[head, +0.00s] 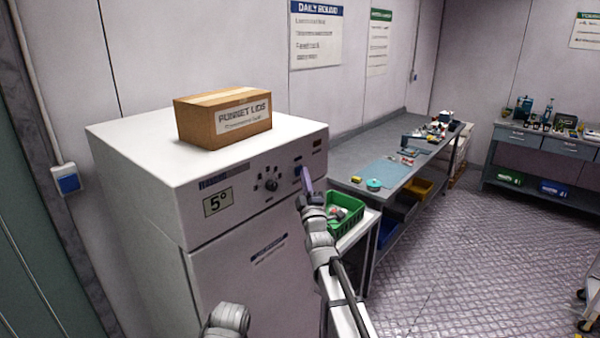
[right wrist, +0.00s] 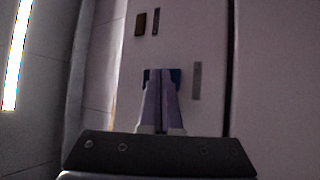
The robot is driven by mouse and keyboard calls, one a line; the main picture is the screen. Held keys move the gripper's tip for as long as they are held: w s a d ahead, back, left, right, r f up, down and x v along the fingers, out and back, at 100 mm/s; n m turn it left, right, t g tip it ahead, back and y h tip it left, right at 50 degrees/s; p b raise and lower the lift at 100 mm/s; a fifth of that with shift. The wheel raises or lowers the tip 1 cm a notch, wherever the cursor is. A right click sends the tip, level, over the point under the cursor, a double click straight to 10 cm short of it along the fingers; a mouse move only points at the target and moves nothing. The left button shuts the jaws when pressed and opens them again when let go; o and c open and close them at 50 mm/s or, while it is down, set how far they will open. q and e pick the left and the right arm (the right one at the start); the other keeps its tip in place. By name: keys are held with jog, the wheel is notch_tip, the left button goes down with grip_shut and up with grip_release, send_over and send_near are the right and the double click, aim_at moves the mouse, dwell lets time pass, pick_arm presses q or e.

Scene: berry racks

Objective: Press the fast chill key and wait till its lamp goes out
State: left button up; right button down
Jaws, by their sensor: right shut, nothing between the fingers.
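The white chiller (head: 150,165) stands at the left, with a control panel along its upper front. The blue key (head: 298,170) is on the right part of that panel; it also shows in the right wrist view (right wrist: 175,74), partly hidden behind my fingers. My right gripper (head: 306,181) is shut and empty, its purple fingertips at the key. I cannot tell whether they touch or press it. A small lamp (head: 317,143) at the panel's upper right looks dark; in the right wrist view it is a dull brown rectangle (right wrist: 140,23). My left gripper is out of view.
A cardboard box (head: 222,118) sits on the chiller. A dial (head: 271,185) and a display (head: 217,202) reading 5° are left of the key. A green basket (head: 345,229) stands close to the right of my right arm. A long workbench (head: 400,150) runs behind.

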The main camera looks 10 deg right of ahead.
jog(key=shift+w+a, duration=0.2)
jog(key=shift+s+d, duration=0.15)
dwell(0.5)
jog(key=shift+s+d, duration=0.4)
jog(key=shift+s, duration=0.15)
jog(key=s+d, duration=0.1)
jog(key=s, duration=0.1)
jog(key=s+d, duration=0.2)
dwell(0.4)
jog(key=shift+f, duration=0.1)
dwell(0.4)
